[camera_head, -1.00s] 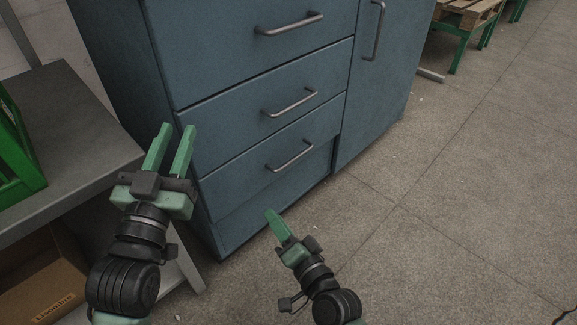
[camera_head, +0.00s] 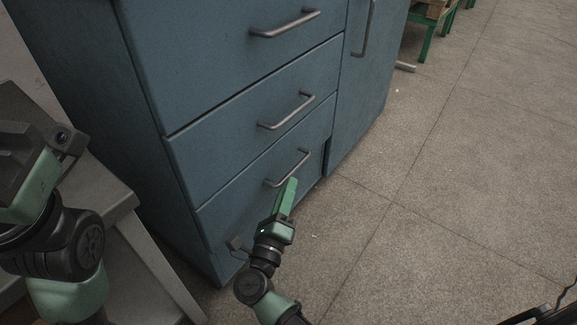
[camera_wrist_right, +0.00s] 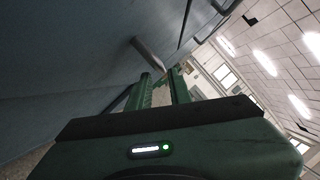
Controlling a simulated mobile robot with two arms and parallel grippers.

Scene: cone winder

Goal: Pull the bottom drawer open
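The blue cabinet's bottom drawer (camera_head: 240,203) looks shut in the head view. Its grey bar handle (camera_head: 289,169) also shows in the right wrist view (camera_wrist_right: 148,56). My right gripper (camera_head: 291,183) is just below and in front of this handle. In the right wrist view its two green fingers (camera_wrist_right: 160,80) stand apart with a gap, and the handle is just beyond their tips; I cannot tell whether they touch it. My left gripper (camera_head: 32,185) is at the left edge, and its fingers are not visible.
Two more drawers with handles (camera_head: 287,110) (camera_head: 285,24) sit above. A door with an upright handle (camera_head: 364,28) is to their right. A grey table (camera_head: 105,195) stands close at the left. The floor (camera_head: 440,200) at the right is clear.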

